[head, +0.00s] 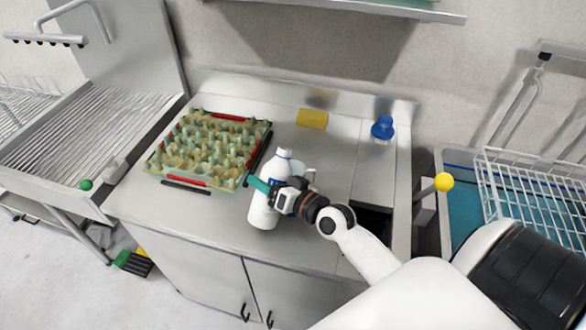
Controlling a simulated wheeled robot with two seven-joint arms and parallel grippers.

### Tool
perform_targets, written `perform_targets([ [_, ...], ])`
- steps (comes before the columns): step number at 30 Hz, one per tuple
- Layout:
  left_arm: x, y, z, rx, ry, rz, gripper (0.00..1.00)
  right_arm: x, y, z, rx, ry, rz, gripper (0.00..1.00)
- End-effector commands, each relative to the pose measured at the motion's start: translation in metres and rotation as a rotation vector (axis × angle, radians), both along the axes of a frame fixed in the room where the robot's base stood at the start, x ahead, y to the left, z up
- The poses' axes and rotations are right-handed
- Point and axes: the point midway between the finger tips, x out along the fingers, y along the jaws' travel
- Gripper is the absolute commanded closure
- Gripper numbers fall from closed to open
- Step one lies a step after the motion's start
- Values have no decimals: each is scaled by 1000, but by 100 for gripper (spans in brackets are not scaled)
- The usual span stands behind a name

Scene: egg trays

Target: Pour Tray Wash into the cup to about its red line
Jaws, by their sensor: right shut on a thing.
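My right gripper (270,190) is shut around the bottle's middle. A pale cup (310,173) shows just behind and to the right of the bottle, mostly hidden by the bottle and gripper. Its red line and contents cannot be seen. My left gripper is not in view.
An egg tray (157,167) with red and black strips around it lies left of the bottle. A yellow sponge (312,118) and a blue brush (382,128) lie at the back. A dark sink opening (372,222) is at right, beside a yellow-knobbed lever (443,182) and white rack (520,190).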

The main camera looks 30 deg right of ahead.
Motion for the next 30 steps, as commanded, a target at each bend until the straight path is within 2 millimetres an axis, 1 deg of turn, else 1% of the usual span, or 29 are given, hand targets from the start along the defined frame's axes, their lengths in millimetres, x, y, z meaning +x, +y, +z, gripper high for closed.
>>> perform_targets([
  [7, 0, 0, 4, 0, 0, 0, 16, -2, 4, -4, 150, 66, -1, 76],
  [20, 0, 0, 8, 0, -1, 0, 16, -6, 14, -22, 401, 186, -1, 76],
  [24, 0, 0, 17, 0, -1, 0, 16, -7, 16, -19, 468, 219, -1, 76],
  [30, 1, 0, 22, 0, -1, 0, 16, -8, 17, -19, 534, 251, -1, 76],
])
